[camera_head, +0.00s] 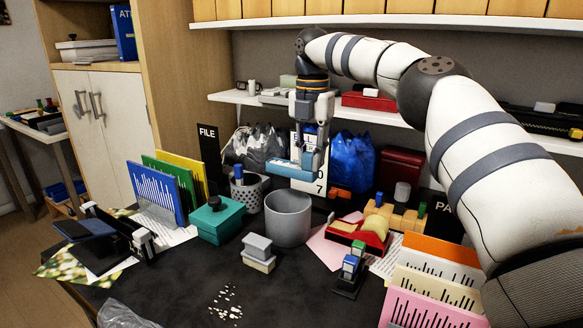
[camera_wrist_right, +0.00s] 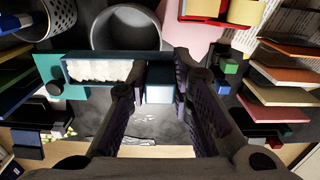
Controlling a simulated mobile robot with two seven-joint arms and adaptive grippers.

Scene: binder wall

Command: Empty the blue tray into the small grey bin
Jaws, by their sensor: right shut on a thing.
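The blue tray (camera_head: 284,166) is held in the air by my right gripper (camera_head: 311,160), above the small grey bin (camera_head: 288,222) in the head view. In the right wrist view, my right gripper (camera_wrist_right: 160,74) is shut on the tray's narrow blue end part. The tray's rim (camera_wrist_right: 100,85) surrounds a whitish load of small pieces, and the tray looks roughly level. The bin (camera_wrist_right: 125,30) shows its round rim just beyond the tray; what is inside it is hard to see. My left gripper is in neither view.
White bits (camera_head: 228,303) lie scattered on the dark desk in front. A teal box (camera_head: 216,222) and a mesh pen cup (camera_head: 249,190) stand left of the bin. Stacked grey-and-cream blocks (camera_head: 258,253) stand before it, and a red tape dispenser (camera_head: 362,235) right. A shelf (camera_head: 260,100) runs behind.

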